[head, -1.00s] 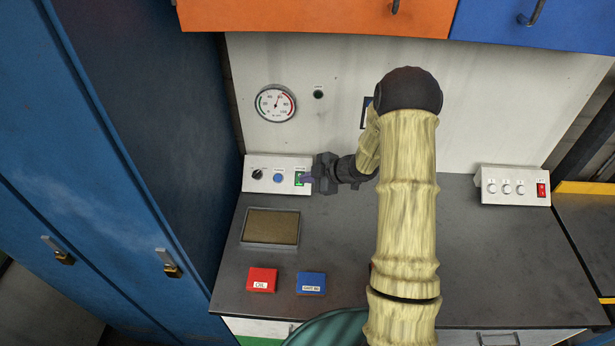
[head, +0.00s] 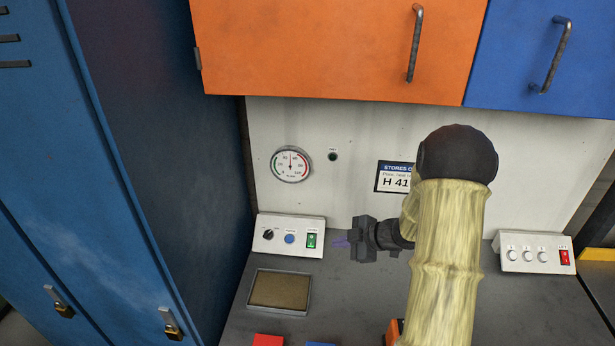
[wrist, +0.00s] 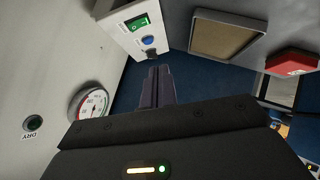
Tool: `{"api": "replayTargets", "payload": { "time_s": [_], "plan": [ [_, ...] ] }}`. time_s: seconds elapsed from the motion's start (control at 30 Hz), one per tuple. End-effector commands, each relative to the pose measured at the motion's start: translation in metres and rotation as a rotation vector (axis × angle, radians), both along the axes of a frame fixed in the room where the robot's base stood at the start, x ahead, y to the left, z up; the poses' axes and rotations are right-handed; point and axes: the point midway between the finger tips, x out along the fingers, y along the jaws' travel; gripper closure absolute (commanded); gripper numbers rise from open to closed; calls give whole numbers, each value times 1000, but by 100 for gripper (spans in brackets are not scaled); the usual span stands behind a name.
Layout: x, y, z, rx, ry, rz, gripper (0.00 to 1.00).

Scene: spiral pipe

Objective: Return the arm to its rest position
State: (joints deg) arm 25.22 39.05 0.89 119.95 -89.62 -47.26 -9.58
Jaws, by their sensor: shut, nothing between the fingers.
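My arm reaches over the worktop in the head view, with its sleeved links at the right of centre. My gripper (head: 341,242) points left, a little to the right of the left control box (head: 290,236) and apart from it. Its fingers are together and empty. In the wrist view the closed fingers (wrist: 157,86) point up the picture, and the control box (wrist: 140,25) with its green switch and blue button lies beyond them.
A round gauge (head: 292,165) and a sign (head: 393,177) are on the back wall. A tray (head: 280,307) lies on the worktop. A switch box (head: 534,253) stands at the right. Orange (head: 335,45) and blue (head: 540,55) cabinets hang above. Blue lockers (head: 50,150) stand left.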

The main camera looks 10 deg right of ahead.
Motion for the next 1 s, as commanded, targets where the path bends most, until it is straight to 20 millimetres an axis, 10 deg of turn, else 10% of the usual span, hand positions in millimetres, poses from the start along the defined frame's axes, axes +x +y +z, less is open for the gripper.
{"api": "replayTargets", "payload": {
  "time_s": [0.53, 1.0],
  "plan": [
    [-8, -5, 51, -99, 128, -568, 100],
    [-149, 32, 76, 4, 575, -1198, 100]
  ]
}}
